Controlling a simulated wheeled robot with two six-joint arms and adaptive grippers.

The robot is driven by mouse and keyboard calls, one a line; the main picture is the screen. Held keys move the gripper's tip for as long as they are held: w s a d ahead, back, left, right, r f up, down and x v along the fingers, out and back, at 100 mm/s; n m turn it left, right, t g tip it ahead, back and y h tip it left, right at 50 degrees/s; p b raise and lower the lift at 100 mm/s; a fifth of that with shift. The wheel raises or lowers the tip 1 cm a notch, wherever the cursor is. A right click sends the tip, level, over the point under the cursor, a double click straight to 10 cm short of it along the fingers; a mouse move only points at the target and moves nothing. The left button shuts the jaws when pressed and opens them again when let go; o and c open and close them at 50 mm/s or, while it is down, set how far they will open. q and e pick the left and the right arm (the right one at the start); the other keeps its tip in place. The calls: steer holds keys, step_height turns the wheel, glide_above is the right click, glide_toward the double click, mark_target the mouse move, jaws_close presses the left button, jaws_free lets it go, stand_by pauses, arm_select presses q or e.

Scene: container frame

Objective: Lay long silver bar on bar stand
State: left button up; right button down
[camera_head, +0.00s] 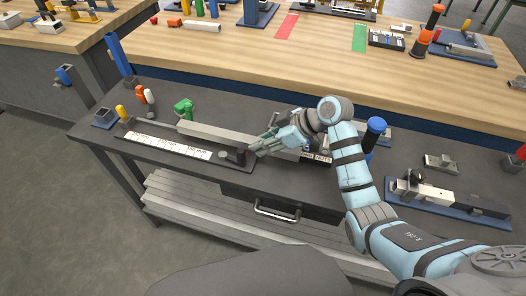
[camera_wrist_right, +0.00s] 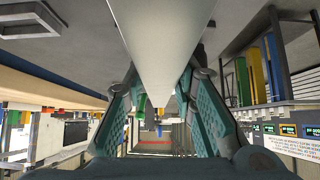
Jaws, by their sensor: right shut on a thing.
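The long silver bar (camera_head: 212,133) is held level over the dark lower bench, just behind a white marked strip. My right gripper (camera_head: 262,146) is shut on it toward its right end. In the right wrist view the pale bar (camera_wrist_right: 165,50) runs between the two teal fingers of this gripper (camera_wrist_right: 160,105). Whether the bar touches anything beneath it is hidden. I cannot tell for sure which fixture is the bar stand; long pale grey bars or slats (camera_head: 205,200) lie below the bench top. My left gripper is not in view.
A dark base with the white marked strip (camera_head: 165,145) lies at the bench front. A green fixture (camera_head: 184,107) stands behind the bar. A blue-capped post (camera_head: 375,132) stands just right of my forearm. A blue tray with a clamp (camera_head: 445,198) lies at right.

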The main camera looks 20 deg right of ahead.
steer(key=shift+f, duration=1.6)
steer(key=c, duration=1.3)
jaws_free()
